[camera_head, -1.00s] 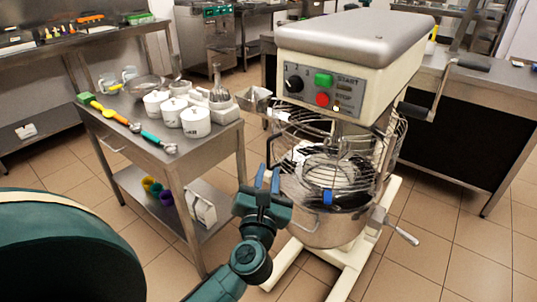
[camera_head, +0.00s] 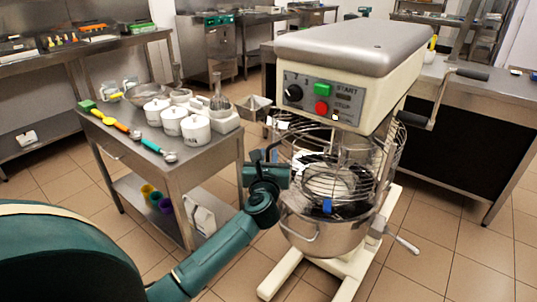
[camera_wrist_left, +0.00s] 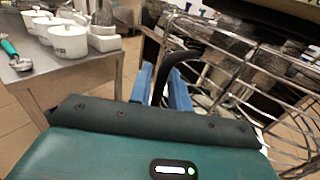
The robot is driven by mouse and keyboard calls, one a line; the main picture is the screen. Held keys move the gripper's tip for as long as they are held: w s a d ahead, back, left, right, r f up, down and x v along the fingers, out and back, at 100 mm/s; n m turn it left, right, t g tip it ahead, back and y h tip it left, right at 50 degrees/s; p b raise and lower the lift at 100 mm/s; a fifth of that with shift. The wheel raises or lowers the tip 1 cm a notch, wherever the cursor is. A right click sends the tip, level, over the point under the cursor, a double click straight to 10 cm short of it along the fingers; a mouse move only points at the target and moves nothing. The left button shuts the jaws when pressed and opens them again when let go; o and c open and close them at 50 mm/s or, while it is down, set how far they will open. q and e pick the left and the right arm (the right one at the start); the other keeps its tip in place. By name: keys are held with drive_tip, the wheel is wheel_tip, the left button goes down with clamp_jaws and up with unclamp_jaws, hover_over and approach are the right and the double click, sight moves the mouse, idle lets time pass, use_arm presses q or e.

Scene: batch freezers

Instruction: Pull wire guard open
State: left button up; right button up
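The wire guard (camera_head: 335,185) is a round metal cage around the top of the steel mixer bowl (camera_head: 325,238). It fills the right side of the left wrist view (camera_wrist_left: 245,75). A curved black handle (camera_wrist_left: 180,58) stands at its left side. My left gripper (camera_head: 266,158) is at this left side, with its blue fingers (camera_wrist_left: 163,88) on either side of the handle. They look closed on it, with little gap showing. A blue clip (camera_head: 327,206) is at the guard's front. My right gripper is not in view.
The cream mixer head (camera_head: 345,65) overhangs the bowl. A steel cart (camera_head: 180,170) with white canisters (camera_head: 195,128) and utensils stands close on the left. A steel counter (camera_head: 470,90) is behind on the right. Open tiled floor lies in front.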

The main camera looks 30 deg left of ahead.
use_arm(q)
drive_tip(key=shift+w+a, duration=0.25)
drive_tip(key=shift+w, duration=0.2)
clamp_jaws()
